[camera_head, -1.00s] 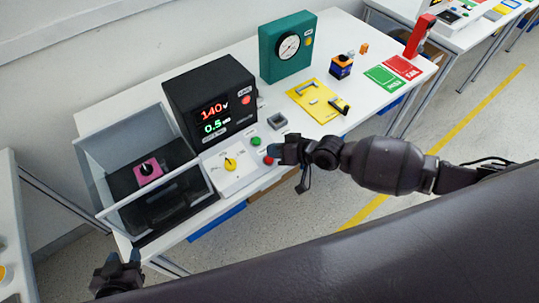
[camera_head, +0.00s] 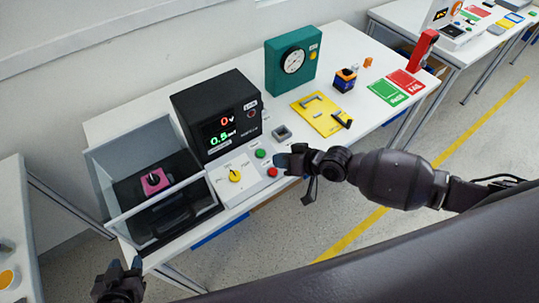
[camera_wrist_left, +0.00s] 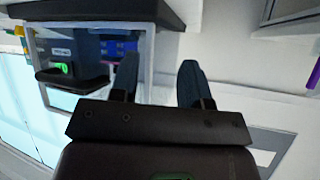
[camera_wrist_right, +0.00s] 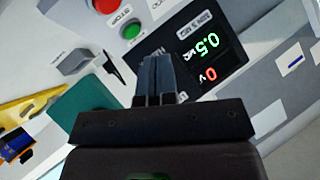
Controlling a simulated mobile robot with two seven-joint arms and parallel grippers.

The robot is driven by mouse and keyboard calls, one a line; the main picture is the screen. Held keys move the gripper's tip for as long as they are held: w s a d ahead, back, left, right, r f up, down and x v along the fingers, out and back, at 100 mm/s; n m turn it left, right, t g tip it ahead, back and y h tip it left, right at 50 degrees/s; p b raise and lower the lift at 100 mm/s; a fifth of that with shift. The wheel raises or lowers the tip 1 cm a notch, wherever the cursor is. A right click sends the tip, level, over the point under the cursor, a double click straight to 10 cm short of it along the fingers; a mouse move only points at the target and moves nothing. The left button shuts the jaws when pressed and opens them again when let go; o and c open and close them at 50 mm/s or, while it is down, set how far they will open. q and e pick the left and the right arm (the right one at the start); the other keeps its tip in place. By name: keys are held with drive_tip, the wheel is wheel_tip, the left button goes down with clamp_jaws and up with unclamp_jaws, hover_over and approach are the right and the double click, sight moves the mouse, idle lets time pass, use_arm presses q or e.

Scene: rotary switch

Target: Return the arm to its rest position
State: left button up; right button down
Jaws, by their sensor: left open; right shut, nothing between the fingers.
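My right gripper (camera_head: 290,160) is shut and empty. In the head view it hovers at the table's front edge, just right of the red button (camera_head: 272,172) and green button (camera_head: 260,153). In the right wrist view its closed fingers (camera_wrist_right: 156,78) point toward the black meter box (camera_wrist_right: 215,45). My left gripper (camera_head: 124,272) is open and empty, low at the bottom left of the head view, in front of the table and apart from it. Its two spread fingers show in the left wrist view (camera_wrist_left: 157,80). The yellow rotary knob (camera_head: 235,175) sits on the white panel.
A clear-walled bin (camera_head: 150,190) with a pink-based switch stands at the table's left. The meter reads 0 V. A teal gauge box (camera_head: 292,55), yellow plate (camera_head: 321,114), and green and red cards (camera_head: 388,93) lie to the right. Open floor lies in front.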

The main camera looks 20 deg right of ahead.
use_arm(q)
drive_tip(key=shift+w, duration=0.1)
drive_tip(key=shift+r, duration=0.1)
use_arm(e)
wheel_tip(320, 180, up, 5)
drive_tip(key=w+a+n+t, duration=0.1)
drive_tip(key=w+n+t, duration=0.1)
drive_tip(key=n, duration=0.3)
use_arm(q)
drive_tip(key=f+b, duration=0.3)
drive_tip(key=shift+s+f, duration=0.2)
drive_tip(key=shift+s, duration=0.05)
use_arm(e)
drive_tip(key=s+d+f+m+h, duration=0.2)
drive_tip(key=s+d+f+h, duration=0.1)
drive_tip(key=s, duration=0.3)
drive_tip(key=s+d+f+m+t+h, duration=0.1)
drive_tip(key=s+d+f+m+h, duration=0.1)
drive_tip(key=s+d+f, duration=0.3)
drive_tip(key=s+d+f+m+h, duration=0.3)
drive_tip(key=s+d+f+h, duration=0.1)
drive_tip(key=s, duration=0.4)
drive_tip(key=shift+s+d, duration=0.4)
drive_tip(key=shift+d, duration=0.35)
